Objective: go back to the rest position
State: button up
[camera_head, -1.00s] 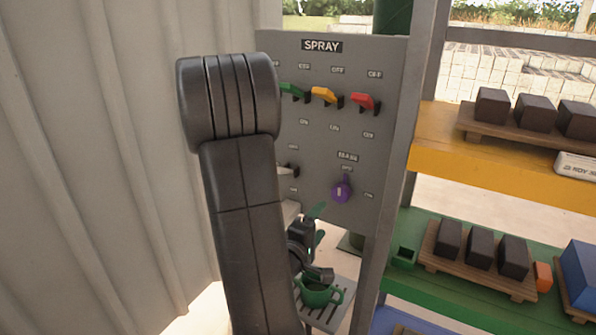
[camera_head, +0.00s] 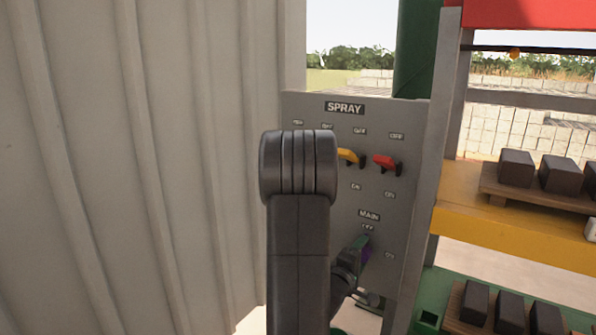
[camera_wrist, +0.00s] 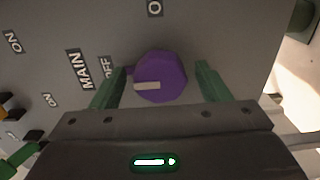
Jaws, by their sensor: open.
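My gripper (camera_wrist: 162,78) is open. Its two green fingers stand on either side of the purple MAIN knob (camera_wrist: 160,76), with a gap showing on both sides in the wrist view. The knob's white mark points toward the OFF label. In the head view my gripper (camera_head: 359,242) is in front of the lower part of the grey SPRAY panel (camera_head: 408,130), partly covering the purple knob (camera_head: 366,256). My own arm hides the left part of the panel.
A yellow switch (camera_head: 349,156) and a red switch (camera_head: 387,163) are on the panel above the knob. A corrugated wall (camera_head: 150,160) stands close on the left. A yellow shelf (camera_head: 490,222) with dark blocks and a green shelf (camera_head: 430,300) are at right.

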jog(key=shift+s+a, duration=0.1)
jog(key=b+v, duration=0.1)
jog(key=v, duration=1.2)
jog(key=w+d+m+b, duration=0.7)
jog(key=w+m+b, duration=0.4)
jog(key=m, duration=0.6)
jog(key=b, duration=0.2)
jog(key=shift+f+m+b, duration=0.2)
jog(key=shift+m+b, duration=0.1)
jog(key=shift+m, duration=0.1)
jog(key=shift+r, duration=0.1)
dwell(0.5)
